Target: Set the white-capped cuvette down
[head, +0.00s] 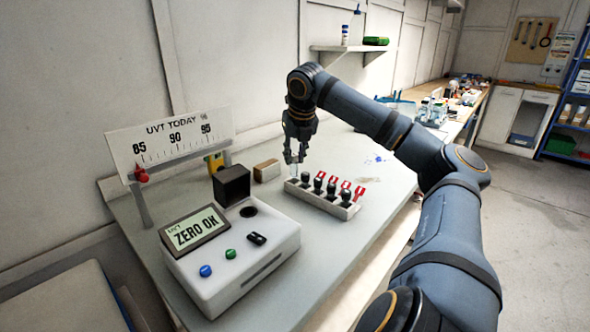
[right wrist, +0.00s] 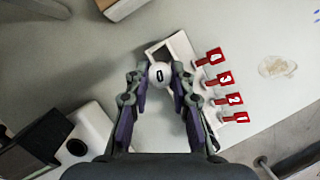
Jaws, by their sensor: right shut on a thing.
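My right gripper (head: 294,158) points down over the far left end of the white cuvette rack (head: 344,211). In the right wrist view its fingers (right wrist: 160,80) are shut around the white cap (right wrist: 160,73), marked 0, of a cuvette. The rack end (right wrist: 182,47) with a dark opening shows just beyond the cap. The clear body of the cuvette (head: 294,171) shows faintly below the fingertips in the head view. I cannot tell whether it is inside a slot. My left gripper is not in view.
Several black-capped cuvettes (head: 318,182) with red numbered tags (right wrist: 232,98) stand in the rack. The white meter (head: 240,275), reading ZERO OK, stands at the front left with a black box (head: 231,184) behind it.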

